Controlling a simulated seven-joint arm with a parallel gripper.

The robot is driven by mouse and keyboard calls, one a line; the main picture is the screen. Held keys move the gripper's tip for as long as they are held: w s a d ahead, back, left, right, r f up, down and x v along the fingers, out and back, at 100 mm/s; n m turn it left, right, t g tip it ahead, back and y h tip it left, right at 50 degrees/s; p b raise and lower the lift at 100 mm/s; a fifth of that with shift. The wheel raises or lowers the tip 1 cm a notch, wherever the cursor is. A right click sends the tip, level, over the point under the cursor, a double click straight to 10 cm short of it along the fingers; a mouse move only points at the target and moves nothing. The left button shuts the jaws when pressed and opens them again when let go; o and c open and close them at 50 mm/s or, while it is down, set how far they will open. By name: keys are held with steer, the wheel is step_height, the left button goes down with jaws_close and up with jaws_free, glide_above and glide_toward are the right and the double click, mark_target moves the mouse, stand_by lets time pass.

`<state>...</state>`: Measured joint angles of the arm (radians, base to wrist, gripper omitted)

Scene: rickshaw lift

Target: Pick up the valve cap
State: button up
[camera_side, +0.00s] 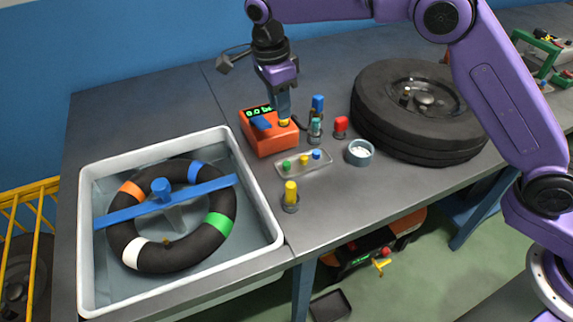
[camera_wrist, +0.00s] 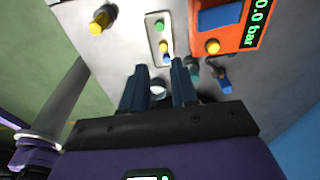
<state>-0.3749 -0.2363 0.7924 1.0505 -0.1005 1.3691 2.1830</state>
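A small clear tray (camera_side: 318,169) on the bench holds a green cap (camera_side: 287,165), a yellow cap (camera_side: 304,160) and a blue cap (camera_side: 317,154). I cannot tell which is the valve cap. In the wrist view the tray (camera_wrist: 150,37) lies ahead of the fingers, with the green cap (camera_wrist: 159,25), yellow cap (camera_wrist: 163,47) and blue cap (camera_wrist: 167,59) in a row. My gripper (camera_side: 283,112) is above the bench, appearing over the orange inflator box in the side view. In the wrist view my gripper (camera_wrist: 159,66) is open, with nothing held between its fingers.
The orange inflator (camera_side: 268,142) reads 0.0 bar and has a yellow knob (camera_wrist: 212,46). Colored-topped posts, a small round cup (camera_side: 359,153) and a large tire (camera_side: 415,108) stand nearby. A white-rimmed tub (camera_side: 270,220) with an inner tube (camera_side: 127,242) is at left.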

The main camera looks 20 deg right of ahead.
glide_above(287, 163)
steer(key=f, duration=1.2)
steer(key=shift+a, duration=0.2)
steer(key=shift+f, duration=2.75)
steer(key=c, duration=0.5)
